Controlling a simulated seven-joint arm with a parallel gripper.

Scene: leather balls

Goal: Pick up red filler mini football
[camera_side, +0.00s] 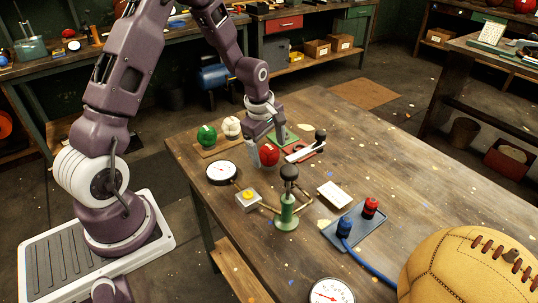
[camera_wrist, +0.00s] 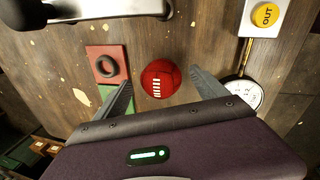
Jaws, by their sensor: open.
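The red mini football (camera_side: 269,155) sits on the wooden table, small and round with white lacing. In the wrist view the red mini football (camera_wrist: 160,79) lies ahead of the fingertips, between their lines and apart from both. My gripper (camera_side: 266,150) points down at the ball in the side view, and one finger partly overlaps the ball's surroundings. Whether a finger touches the ball cannot be told from the side view.
A green ball (camera_side: 207,135) and a cream ball (camera_side: 229,127) sit left on a wooden board. A dial gauge (camera_side: 222,172), a yellow-button box (camera_side: 248,199) and a green hand pump (camera_side: 287,210) stand near. A red plate with a black ring (camera_wrist: 107,65) lies left in the wrist view.

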